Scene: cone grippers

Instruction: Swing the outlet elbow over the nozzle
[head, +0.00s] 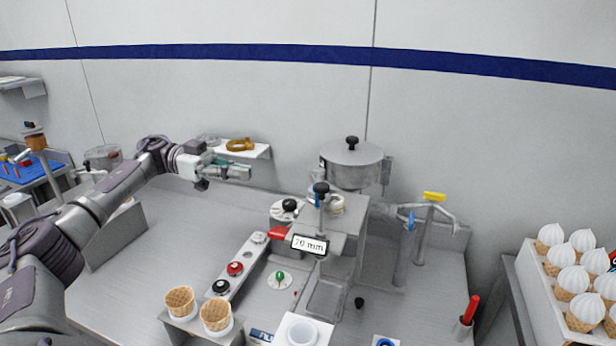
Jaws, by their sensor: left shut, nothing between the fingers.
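The dispensing machine has a round lidded hopper (352,165) with a black knob on top. A grey horizontal arm with a red end (278,234) and a "70 mm" label (309,245) sits at its front. Right of the machine, a bent grey pipe (440,208) on a post has a yellow handle (434,197) and a blue lever (411,219). I cannot tell for certain which part is the outlet elbow, and the nozzle is not clearly visible. My left gripper (242,172) is shut and empty, raised left of the machine and apart from it. My right gripper is not seen.
Two waffle cones (180,300) (215,315) stand in a holder at the front. A white cup (302,330) is beside them. A control strip (240,265) lies between. A rack of filled cones (540,280) is at right. A wall shelf (250,151) is behind my left gripper.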

